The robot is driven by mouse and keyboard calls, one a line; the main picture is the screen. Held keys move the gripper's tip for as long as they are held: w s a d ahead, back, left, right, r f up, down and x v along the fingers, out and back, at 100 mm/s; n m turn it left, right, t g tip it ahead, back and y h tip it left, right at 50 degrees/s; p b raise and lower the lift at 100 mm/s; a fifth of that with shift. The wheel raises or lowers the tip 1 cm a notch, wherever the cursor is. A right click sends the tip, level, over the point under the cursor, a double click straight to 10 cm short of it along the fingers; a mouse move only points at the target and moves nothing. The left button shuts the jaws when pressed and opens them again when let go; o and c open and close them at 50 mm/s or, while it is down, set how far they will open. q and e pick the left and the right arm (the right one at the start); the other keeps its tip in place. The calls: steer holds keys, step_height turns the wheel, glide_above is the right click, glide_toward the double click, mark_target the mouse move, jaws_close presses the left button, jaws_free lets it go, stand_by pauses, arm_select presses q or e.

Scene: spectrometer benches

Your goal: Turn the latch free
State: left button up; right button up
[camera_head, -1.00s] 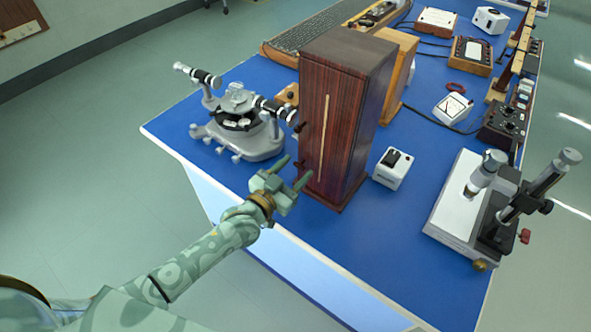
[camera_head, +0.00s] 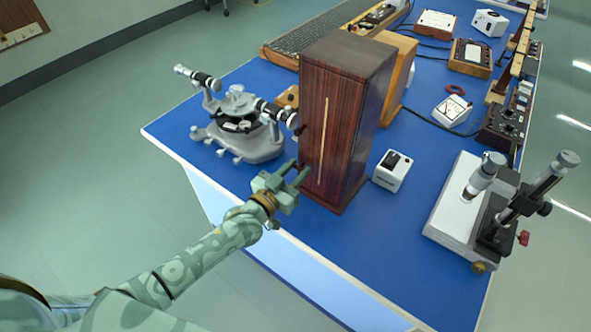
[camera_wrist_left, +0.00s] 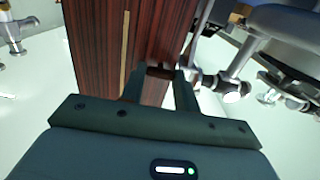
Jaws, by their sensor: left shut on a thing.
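A tall dark reddish wooden cabinet (camera_head: 342,120) with a pale vertical strip (camera_head: 325,140) on its front stands upright on the blue bench. A small dark brown latch (camera_wrist_left: 160,72) sits at the cabinet's edge in the left wrist view. My left gripper (camera_head: 295,171) is low at the cabinet's left front edge. In the wrist view its two fingers (camera_wrist_left: 158,88) are closed in on the latch, one on each side. The fingers hide part of the latch, and its exact angle is hard to tell. My right gripper is in neither view.
A grey spectrometer (camera_head: 240,125) with black tubes stands close left of the cabinet. A white switch box (camera_head: 392,170) is just right of it. A microscope-like instrument (camera_head: 485,205) stands at the right front. The blue bench (camera_head: 350,255) is clear in front.

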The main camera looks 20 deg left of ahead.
arm_select(q)
steer(key=o, duration=1)
steer(key=p+v, duration=0.2)
steer(key=v, duration=1.4)
steer(key=shift+s, duration=0.2)
